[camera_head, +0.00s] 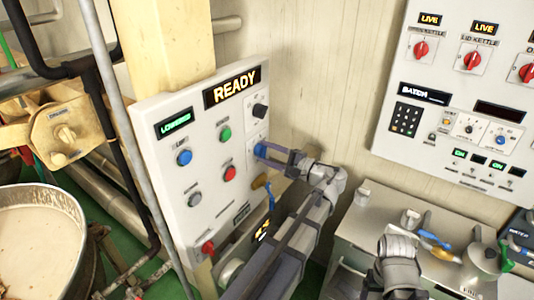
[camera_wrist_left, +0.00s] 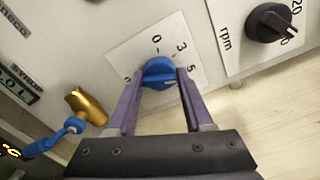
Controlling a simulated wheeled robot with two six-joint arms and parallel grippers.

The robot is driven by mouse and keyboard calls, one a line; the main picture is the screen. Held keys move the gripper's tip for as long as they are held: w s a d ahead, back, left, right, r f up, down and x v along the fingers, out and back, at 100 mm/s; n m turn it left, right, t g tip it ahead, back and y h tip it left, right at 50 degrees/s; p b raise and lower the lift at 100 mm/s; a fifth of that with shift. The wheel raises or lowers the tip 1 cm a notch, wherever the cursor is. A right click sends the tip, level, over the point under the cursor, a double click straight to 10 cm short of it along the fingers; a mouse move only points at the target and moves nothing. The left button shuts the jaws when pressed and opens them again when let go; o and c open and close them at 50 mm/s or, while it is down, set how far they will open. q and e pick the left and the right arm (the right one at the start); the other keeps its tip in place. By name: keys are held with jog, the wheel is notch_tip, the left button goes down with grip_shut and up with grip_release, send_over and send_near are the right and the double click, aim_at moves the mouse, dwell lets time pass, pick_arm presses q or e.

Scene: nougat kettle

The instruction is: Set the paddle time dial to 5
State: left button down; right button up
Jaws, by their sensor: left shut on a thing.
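The blue dial (camera_wrist_left: 159,73) is a round knob on a white plate marked 0, 3 and 5, with one more mark partly cut off at the left. A pale line on the knob seems to lie toward its lower right, near the 5 side; I cannot tell exactly which mark it meets. My left gripper (camera_wrist_left: 159,80) has its two purple fingers closed on either side of the knob. In the head view the dial (camera_head: 260,149) shows at the left fingertips. Part of my right arm shows at the bottom right, but its fingers cannot be made out.
The control panel (camera_head: 176,210) carries a READY display (camera_head: 232,88), several buttons and a black rpm knob (camera_wrist_left: 270,22) beside the dial. A brass-coloured handle (camera_wrist_left: 86,106) is at the dial's lower left. A grey cabinet (camera_head: 365,225) with small items stands at the right.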

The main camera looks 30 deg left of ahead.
pick_arm(q)
jog(key=shift+c, duration=1.5)
grip_release()
jog(key=d, duration=0.8)
jog(key=shift+s, duration=0.3)
